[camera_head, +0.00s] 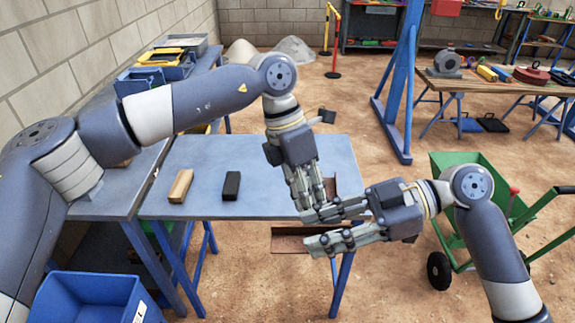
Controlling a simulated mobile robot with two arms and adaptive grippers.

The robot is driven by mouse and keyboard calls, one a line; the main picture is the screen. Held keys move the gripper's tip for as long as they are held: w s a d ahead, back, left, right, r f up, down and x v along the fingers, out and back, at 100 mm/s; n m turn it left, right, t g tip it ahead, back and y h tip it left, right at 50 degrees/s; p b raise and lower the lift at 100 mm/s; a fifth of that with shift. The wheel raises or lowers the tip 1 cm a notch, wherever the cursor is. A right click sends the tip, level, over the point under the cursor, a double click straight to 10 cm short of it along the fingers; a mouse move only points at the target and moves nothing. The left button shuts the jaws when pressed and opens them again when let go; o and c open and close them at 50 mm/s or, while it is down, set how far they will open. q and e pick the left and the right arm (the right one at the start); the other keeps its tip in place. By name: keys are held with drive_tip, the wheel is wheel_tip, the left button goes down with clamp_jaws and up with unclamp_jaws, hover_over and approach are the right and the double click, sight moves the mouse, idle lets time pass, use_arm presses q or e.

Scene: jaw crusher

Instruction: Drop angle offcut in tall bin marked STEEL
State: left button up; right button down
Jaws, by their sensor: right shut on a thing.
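A rusty brown angle offcut (288,241) shows at the front edge of the blue table, partly hidden by the fingers of my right gripper (322,230). The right gripper reaches in from the right and is shut on it. My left gripper (308,203) points down just above, its fingertips overlapping the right fingers in the picture; I cannot tell whether it is open or shut. A blue bin (85,298) stands on the floor at the lower left. Its white label is cut off and unreadable, so I cannot tell whether it is marked STEEL.
A wooden block (181,186) and a black block (231,186) lie on the blue table (255,155). A green cart (470,170) stands at the right. A blue post (403,85) rises behind. Open floor lies between table and cart.

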use_arm(q)
drive_tip(key=s+a+r+m+t+y, duration=0.1)
drive_tip(key=a+r+m+t+y, duration=0.15)
drive_tip(key=r, duration=0.35)
drive_tip(key=s+a+r+m+t+y, duration=0.1)
drive_tip(key=s+a+r, duration=0.15)
drive_tip(key=r, duration=0.25)
drive_tip(key=m, duration=0.2)
approach(288, 226)
drive_tip(key=shift+g, duration=0.35)
drive_tip(key=f, duration=0.6)
drive_tip(key=w+f, duration=0.1)
drive_tip(key=f, duration=0.2)
drive_tip(key=shift+a+f, duration=0.1)
drive_tip(key=shift+a, duration=0.05)
clamp_jaws()
unclamp_jaws()
